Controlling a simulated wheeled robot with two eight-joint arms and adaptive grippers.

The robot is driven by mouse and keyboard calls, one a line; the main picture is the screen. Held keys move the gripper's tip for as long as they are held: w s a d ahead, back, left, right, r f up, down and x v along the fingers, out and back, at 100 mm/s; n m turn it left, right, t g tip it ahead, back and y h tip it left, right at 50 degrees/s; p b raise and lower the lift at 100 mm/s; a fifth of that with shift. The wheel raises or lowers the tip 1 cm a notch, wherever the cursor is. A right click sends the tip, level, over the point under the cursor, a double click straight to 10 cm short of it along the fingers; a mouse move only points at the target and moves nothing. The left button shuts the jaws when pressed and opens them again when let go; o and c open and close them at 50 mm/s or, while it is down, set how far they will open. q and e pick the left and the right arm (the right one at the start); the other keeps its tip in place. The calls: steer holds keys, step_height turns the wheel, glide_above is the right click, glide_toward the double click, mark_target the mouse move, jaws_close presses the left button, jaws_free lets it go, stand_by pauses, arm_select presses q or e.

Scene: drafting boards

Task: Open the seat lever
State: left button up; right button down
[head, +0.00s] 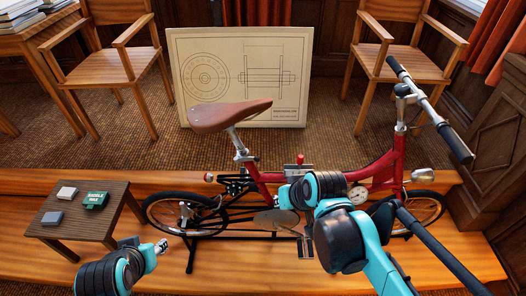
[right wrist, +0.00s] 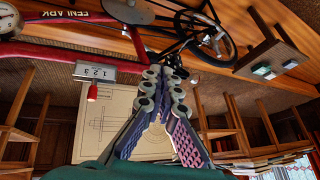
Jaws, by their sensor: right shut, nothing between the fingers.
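A red bicycle (head: 380,172) stands side-on on the wooden platform, with a brown saddle (head: 228,115) on a silver seat post (head: 237,142). A small clamp (head: 249,160) sits where the post meets the frame; I cannot clearly make out its lever or how far it is turned. My right gripper (head: 284,196) is beside the frame, right of and below the clamp in the head view. In the right wrist view its fingers (right wrist: 163,74) are closed together and empty, hiding part of the bicycle behind them. My left gripper (head: 160,247) is at lower left, apart from the bicycle; its finger gap is too small to judge.
A grey plate marked 1 2 3 (right wrist: 95,72) with a red-tipped lever (right wrist: 92,92) is on the frame near my right fingers. A small dark table (head: 80,238) holds a green tin (head: 95,200) and two blocks. A drawing board (head: 240,75) and chairs stand behind.

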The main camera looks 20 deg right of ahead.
steer(key=w+r+m+g+y+p, duration=0.1)
steer(key=w+r+m+y+p, duration=0.15)
steer(key=w, duration=0.65)
steer(key=y+p, duration=0.2)
steer(key=y, duration=0.4)
glide_toward(247, 160)
step_height(247, 160, up, 3)
steer(key=d, duration=0.3)
steer(key=w+d+f+y+p, duration=0.2)
steer(key=d+f+y, duration=0.1)
steer(key=d, duration=0.3)
steer(key=shift+w+d+t, duration=0.2)
steer(key=shift+w+t, duration=0.1)
steer(key=shift+w, duration=0.05)
steer(key=shift+a, duration=0.1)
steer(key=a+f+b, duration=0.1)
steer(key=a, duration=0.2)
steer(key=a+f+b, duration=0.1)
steer(key=a, duration=0.3)
steer(key=w+a+f+b, duration=0.1)
steer(key=a, duration=0.2)
steer(key=shift+a+f+b, duration=0.25)
steer(key=shift+a+b, duration=0.1)
steer(key=shift+b, duration=0.05)
steer(key=shift+s+a, duration=0.15)
steer(key=shift+s, duration=0.1)
